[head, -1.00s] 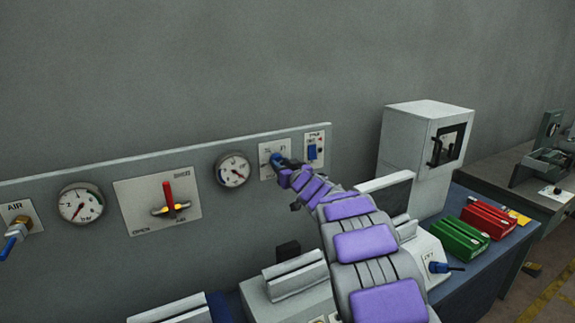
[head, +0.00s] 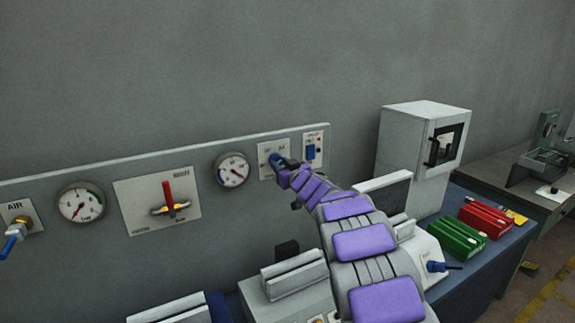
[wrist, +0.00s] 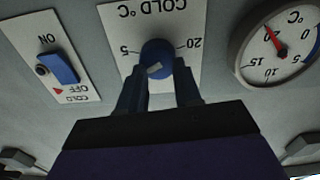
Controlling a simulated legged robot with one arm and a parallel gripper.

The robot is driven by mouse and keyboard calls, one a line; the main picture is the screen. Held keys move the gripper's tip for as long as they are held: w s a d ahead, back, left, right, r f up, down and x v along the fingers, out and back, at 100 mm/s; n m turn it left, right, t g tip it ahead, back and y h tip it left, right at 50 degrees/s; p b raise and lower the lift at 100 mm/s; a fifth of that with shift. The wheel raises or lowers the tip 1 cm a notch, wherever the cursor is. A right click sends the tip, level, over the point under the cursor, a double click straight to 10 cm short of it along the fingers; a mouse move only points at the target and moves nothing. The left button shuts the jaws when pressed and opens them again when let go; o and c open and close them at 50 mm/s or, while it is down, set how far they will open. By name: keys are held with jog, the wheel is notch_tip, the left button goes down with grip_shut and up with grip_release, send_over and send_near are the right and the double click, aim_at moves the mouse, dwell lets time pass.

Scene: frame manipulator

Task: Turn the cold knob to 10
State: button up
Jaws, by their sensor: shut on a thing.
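The blue cold knob (wrist: 157,50) sits on a white plate marked "COLD °C" (wrist: 180,18), which appears upside down in the wrist view. The 5 shows left of the knob and the 20 right; the lower scale is hidden by my gripper. A pale mark on the knob's face sits low and slightly left. My gripper (wrist: 158,76) is shut on the knob, one finger on each side. In the head view, the knob (head: 275,159) is at the panel's right part, with my gripper (head: 284,163) against it.
A round °C gauge (wrist: 281,45) has its red needle near 20. A cold ON/OFF switch (wrist: 62,67) is on the knob's other side. A red-handled valve (head: 168,195) is farther left on the panel (head: 120,168). Grey machines (head: 285,280) stand on the bench below.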

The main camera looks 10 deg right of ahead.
jog(key=r+n, duration=0.2)
jog(key=n, duration=0.1)
jog(key=shift+a+r, duration=0.15)
jog(key=shift+a, duration=0.2)
jog(key=shift+r+n+b, duration=0.1)
jog(key=shift+n+b, duration=0.25)
jog(key=shift+n, duration=0.75)
jog(key=shift+d+r, duration=0.1)
jog(key=shift+c, duration=0.2)
jog(key=o, duration=1)
jog(key=shift+o, duration=0.3)
jog(key=shift+s+d+f, duration=0.2)
jog(key=shift+f, duration=0.2)
jog(key=shift+o, duration=1.4)
jog(key=shift+d+f, duration=0.35)
jog(key=shift+f, duration=0.55)
jog(key=v, duration=1.6)
jog(key=shift+s+a+p, duration=0.2)
jog(key=shift+s+p, duration=0.25)
